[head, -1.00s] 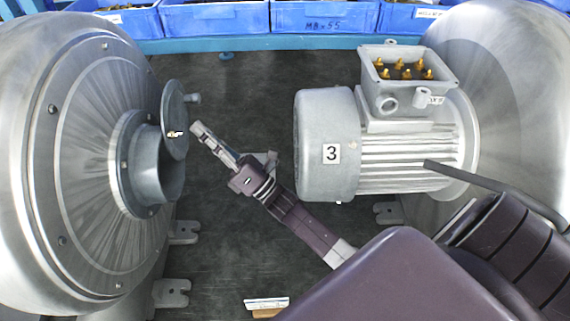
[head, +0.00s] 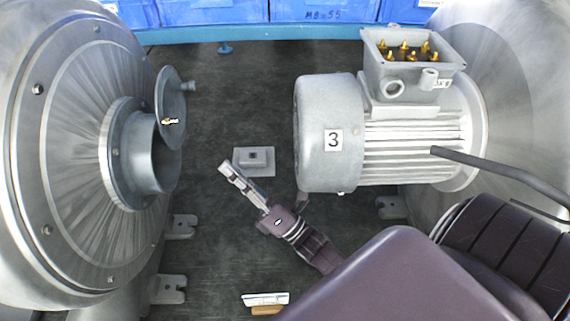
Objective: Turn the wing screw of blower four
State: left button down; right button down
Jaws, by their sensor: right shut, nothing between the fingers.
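A large metal blower (head: 75,150) fills the left side. Its short outlet pipe (head: 150,165) faces right, with a round flap (head: 171,92) standing open at its mouth. No number is visible on this blower. My right gripper (head: 228,167) is shut and empty, pointing up and left. It is to the right of the outlet pipe and apart from it. My left gripper is not in view.
A motor (head: 333,165) marked 3, with an open terminal box (head: 410,75), stands at the right by another blower (head: 510,110). A grey plate (head: 262,170) lies behind my gripper. Blue bins (head: 330,12) line the back.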

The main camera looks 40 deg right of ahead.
aim_at(166, 121)
jog(key=k, duration=1.15)
